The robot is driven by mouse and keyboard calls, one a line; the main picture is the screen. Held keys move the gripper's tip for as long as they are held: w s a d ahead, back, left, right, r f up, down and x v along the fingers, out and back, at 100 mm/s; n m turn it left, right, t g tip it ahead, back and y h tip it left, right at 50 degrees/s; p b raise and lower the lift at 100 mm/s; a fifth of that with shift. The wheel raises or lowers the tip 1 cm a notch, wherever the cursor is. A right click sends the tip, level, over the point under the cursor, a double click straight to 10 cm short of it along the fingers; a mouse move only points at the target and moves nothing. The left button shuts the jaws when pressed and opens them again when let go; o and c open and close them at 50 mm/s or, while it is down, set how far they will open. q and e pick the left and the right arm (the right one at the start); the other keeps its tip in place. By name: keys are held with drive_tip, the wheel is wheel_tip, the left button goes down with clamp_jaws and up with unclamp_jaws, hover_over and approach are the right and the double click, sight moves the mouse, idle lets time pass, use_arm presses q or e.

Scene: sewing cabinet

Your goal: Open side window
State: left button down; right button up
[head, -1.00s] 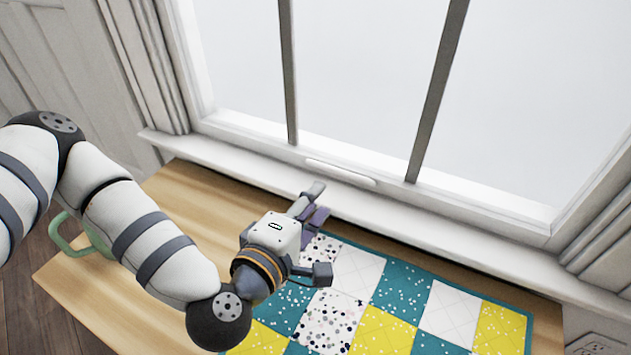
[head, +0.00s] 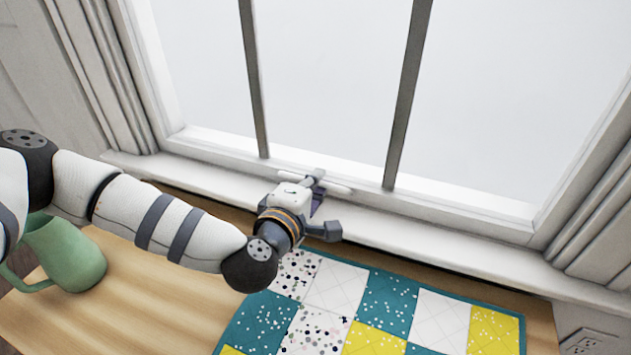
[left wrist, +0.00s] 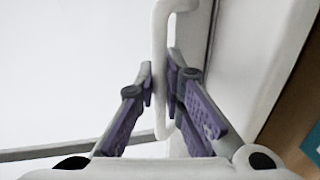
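The side window (head: 330,90) fills the back, with two dark vertical bars and a white lower frame. A white bar handle (head: 340,188) sits on the lower frame, partly hidden behind my left gripper (head: 318,186). In the left wrist view the handle (left wrist: 160,45) runs between the two purple-padded fingers (left wrist: 160,82). The pads lie close against it on both sides, and the gripper looks shut on it. The window appears closed. My right gripper is in neither view.
The wooden table (head: 150,290) stands below the sill. A green pitcher (head: 65,255) stands at its left, near my left arm. A patchwork quilt (head: 390,300) lies flat at the right.

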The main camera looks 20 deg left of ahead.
use_arm(q)
wheel_tip(320, 180, up, 12)
drive_tip(key=p, duration=0.9)
drive_tip(key=shift+w+r+p, duration=0.1)
drive_tip(key=shift+p, duration=0.3)
drive_tip(key=p, duration=0.9)
approach(328, 33)
drive_tip(key=x, duration=0.2)
drive_tip(key=f+x, duration=0.1)
drive_tip(key=x, duration=0.2)
drive_tip(key=shift+w+f, duration=0.1)
drive_tip(key=shift+w, duration=0.05)
drive_tip(key=shift+r+p, duration=0.65)
drive_tip(key=shift+r, duration=0.1)
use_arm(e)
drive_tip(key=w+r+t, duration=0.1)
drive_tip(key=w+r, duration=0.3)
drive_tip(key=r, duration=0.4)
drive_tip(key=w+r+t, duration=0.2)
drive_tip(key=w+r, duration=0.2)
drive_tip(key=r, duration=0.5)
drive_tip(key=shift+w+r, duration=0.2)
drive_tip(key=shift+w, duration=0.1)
use_arm(q)
drive_tip(key=shift+f, duration=0.1)
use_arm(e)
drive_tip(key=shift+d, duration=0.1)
